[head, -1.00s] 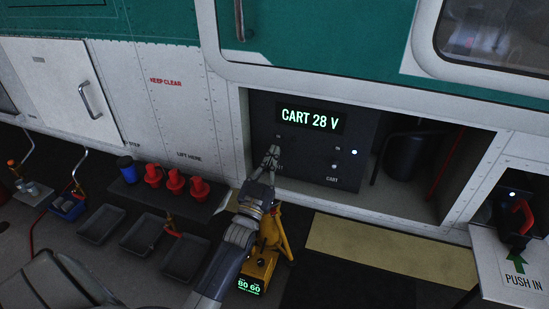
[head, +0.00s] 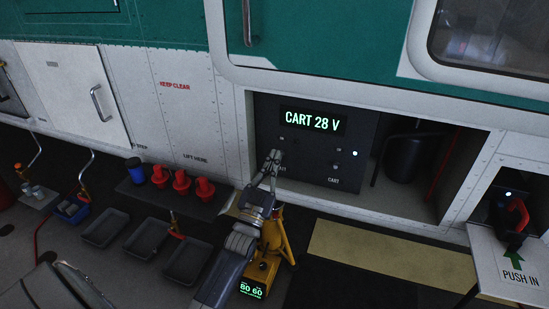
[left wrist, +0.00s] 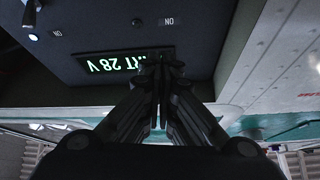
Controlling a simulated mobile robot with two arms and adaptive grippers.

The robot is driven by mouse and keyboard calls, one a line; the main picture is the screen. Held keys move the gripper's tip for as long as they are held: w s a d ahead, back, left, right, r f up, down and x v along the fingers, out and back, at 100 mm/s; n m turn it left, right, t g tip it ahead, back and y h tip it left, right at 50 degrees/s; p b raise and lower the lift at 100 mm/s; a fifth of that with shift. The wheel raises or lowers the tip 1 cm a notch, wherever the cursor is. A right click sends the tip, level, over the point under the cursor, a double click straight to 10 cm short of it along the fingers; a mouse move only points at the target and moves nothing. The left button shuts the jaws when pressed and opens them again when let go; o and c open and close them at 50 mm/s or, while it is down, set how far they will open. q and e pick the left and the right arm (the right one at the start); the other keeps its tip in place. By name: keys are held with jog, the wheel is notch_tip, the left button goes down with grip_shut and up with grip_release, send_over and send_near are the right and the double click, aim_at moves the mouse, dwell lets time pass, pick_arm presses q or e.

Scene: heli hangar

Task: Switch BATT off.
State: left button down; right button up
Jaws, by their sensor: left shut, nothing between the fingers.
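The dark power panel (head: 313,181) sits in the left part of the open bay, and its display (head: 313,120) reads CART 28 V in green. My left gripper (head: 275,156) is shut and empty at the panel's lower left, over the BATT position. It covers the BATT switch and part of its label, so I cannot tell the switch position or whether the fingers touch it. The CART switch (head: 334,167) is clear to the right, beside a lit white lamp (head: 355,154). In the left wrist view, the shut fingers (left wrist: 158,60) overlap the upside-down display (left wrist: 112,66). My right gripper is out of view.
A yellow unit (head: 262,268) reading 80 60 stands below the panel by my arm. Red-capped items (head: 181,181) and grey trays (head: 147,240) lie at left. A PUSH IN flap (head: 515,270) juts out at right.

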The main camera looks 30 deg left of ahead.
pick_arm(q)
jog(key=s+d+f+g+h, duration=0.1)
jog(key=s+d+f+g, duration=0.3)
jog(key=f, duration=1.1)
jog(key=s+d+f+m+g+h, duration=0.15)
jog(key=s+f+g, duration=0.35)
jog(key=f, duration=1)
jog(key=s+d+f+n+g+h, duration=0.15)
jog(key=s+d+f, duration=0.35)
jog(key=f, duration=0.9)
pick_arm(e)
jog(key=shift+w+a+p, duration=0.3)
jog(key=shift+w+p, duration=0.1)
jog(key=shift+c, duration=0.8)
pick_arm(q)
jog(key=s+f+g, duration=0.4)
jog(key=s+f, duration=0.2)
jog(key=s, duration=0.6)
jog(key=s+f+m+g, duration=0.1)
jog(key=s+f+g, duration=0.3)
jog(key=s, duration=0.8)
jog(key=s+d+f+m+g, duration=0.1)
jog(key=s+f+g, duration=0.3)
jog(key=s+f, duration=0.4)
jog(key=s, duration=0.4)
jog(key=shift+s+f, duration=0.15)
jog(key=shift+f, duration=0.05)
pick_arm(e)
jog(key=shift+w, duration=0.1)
